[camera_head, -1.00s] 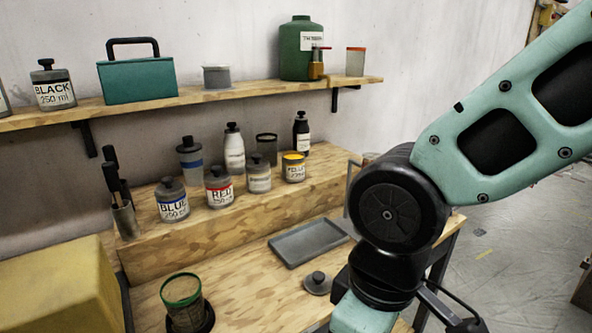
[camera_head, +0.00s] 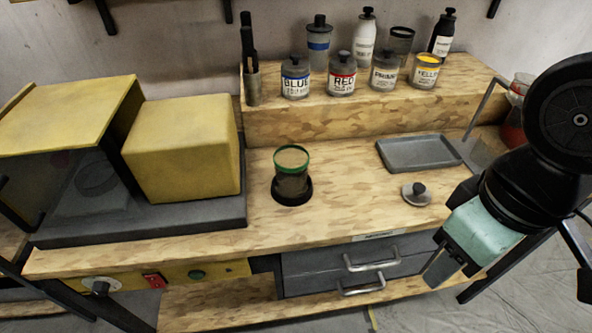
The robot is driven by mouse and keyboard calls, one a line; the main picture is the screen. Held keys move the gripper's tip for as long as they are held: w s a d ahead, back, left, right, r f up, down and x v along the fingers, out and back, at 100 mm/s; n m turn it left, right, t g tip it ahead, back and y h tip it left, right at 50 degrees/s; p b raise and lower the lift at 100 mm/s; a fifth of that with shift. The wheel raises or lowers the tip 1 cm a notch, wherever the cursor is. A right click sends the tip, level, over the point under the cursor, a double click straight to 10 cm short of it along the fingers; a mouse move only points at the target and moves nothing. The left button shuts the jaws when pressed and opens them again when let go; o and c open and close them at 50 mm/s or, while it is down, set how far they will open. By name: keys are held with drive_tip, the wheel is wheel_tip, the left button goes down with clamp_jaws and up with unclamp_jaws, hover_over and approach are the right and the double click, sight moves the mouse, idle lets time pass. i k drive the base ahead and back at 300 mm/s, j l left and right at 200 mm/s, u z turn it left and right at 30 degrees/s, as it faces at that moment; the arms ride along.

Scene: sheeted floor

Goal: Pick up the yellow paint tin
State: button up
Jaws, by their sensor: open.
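The yellow paint tin (camera_head: 427,70) stands at the right on the raised wooden step at the back of the bench. Its top is open and shows yellow, and its label reads "YELL..." as far as I can make out. My gripper (camera_head: 440,268) hangs at the lower right, in front of the bench's front edge. It is open and empty, pointing down, well below and in front of the tin. A grey lid with a knob (camera_head: 416,193) lies on the bench between them.
A primer tin (camera_head: 385,72), red tin (camera_head: 341,75) and blue tin (camera_head: 295,78) stand left of the yellow one, with bottles behind. A grey tray (camera_head: 420,153) lies below the step. A green-rimmed cup (camera_head: 292,172) and yellow machine (camera_head: 182,150) are further left.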

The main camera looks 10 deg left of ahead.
sight(426, 68)
drive_tip(key=l+u, duration=0.15)
drive_tip(key=u, duration=0.25)
drive_tip(key=i+l+u, duration=0.1)
drive_tip(key=u, duration=0.3)
drive_tip(key=l+u, duration=0.25)
drive_tip(key=u, duration=0.2)
drive_tip(key=l+u, duration=0.45)
drive_tip(key=l, duration=0.9)
drive_tip(key=i, duration=0.1)
